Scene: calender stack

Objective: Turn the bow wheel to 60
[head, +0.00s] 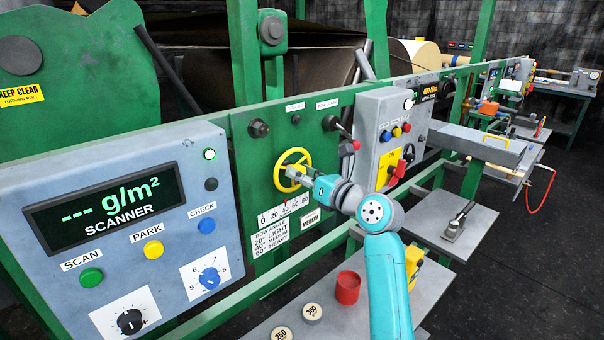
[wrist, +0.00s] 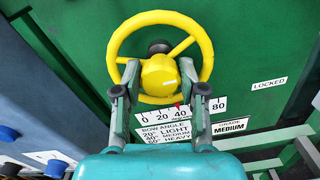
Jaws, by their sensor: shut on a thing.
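The yellow bow wheel (head: 291,156) is on the green panel; the wrist view shows its rim, spokes and dark centre (wrist: 158,47). My gripper (wrist: 160,76) has its fingers on both sides of the wheel's yellow knob (wrist: 160,72), low on the wheel, and is shut on it. The bow angle scale (wrist: 155,116) below runs from 0 to 80. Its red pointer (wrist: 179,101) stands at about 40. My right finger hides the 60 mark in the wrist view. In the head view my gripper (head: 292,174) reaches the wheel from the lower right.
A grade sign (wrist: 231,126) reads MEDIUM and a label (wrist: 269,84) reads LOCKED. The scanner box (head: 110,240) is left of the wheel. A grey control box (head: 370,115) with a red handle is close on the right. A red cup (head: 348,288) stands on the shelf below.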

